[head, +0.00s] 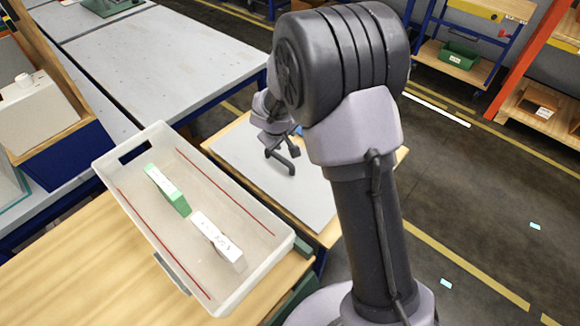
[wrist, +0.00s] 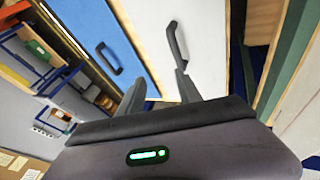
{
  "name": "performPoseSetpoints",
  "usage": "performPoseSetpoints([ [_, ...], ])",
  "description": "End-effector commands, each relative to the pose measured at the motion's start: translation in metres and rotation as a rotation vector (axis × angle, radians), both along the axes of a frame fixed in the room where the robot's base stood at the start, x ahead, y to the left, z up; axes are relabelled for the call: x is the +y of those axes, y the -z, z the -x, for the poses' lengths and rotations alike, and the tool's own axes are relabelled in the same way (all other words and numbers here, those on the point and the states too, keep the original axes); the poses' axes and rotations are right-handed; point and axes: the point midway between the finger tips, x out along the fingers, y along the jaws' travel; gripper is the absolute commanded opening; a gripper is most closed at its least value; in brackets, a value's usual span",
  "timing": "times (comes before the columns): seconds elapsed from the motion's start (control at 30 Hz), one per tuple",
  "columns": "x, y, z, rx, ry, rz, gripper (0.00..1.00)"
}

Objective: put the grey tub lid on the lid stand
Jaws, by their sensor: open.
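In the wrist view a pale grey panel with a dark bar handle (wrist: 176,42) lies ahead of my gripper (wrist: 161,76); it looks like the grey tub lid (wrist: 150,30). My gripper is open and empty. Its right fingertip is close to the handle's near end in the picture; I cannot tell whether they touch. In the head view my gripper (head: 284,162) is over a pale grey surface (head: 240,145) on a low wooden table. My arm hides much of that table. I cannot make out the lid stand for certain.
A blue panel with a dark handle (wrist: 85,30) lies left of the grey one. A pale crate (head: 135,205) holds a green box (head: 167,190) and a white box (head: 217,238), on a wooden bench (head: 70,265). Shelving racks stand at the back right.

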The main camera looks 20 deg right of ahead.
Motion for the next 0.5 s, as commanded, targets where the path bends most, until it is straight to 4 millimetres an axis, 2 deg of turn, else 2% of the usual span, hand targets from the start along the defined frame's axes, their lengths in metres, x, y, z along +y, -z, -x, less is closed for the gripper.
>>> performPoseSetpoints([
  [0.03, -0.012, -0.046, 0.015, -0.038, 0.090, -0.026, 0.41],
  [0.07, -0.019, -0.071, 0.031, -0.052, 0.155, -0.050, 0.41],
  [0.1, -0.027, -0.102, 0.056, -0.067, 0.240, -0.089, 0.41],
  [0.17, -0.033, -0.140, 0.098, -0.080, 0.357, -0.158, 0.41],
  [0.2, -0.034, -0.160, 0.128, -0.085, 0.428, -0.214, 0.41],
  [0.27, -0.030, -0.182, 0.174, -0.086, 0.519, -0.309, 0.41],
  [0.3, -0.023, -0.193, 0.204, -0.082, 0.568, -0.378, 0.41],
  [0.4, -0.001, -0.206, 0.267, -0.065, 0.649, -0.547, 0.41],
  [0.5, 0.022, -0.210, 0.307, -0.048, 0.681, -0.681, 0.41],
])
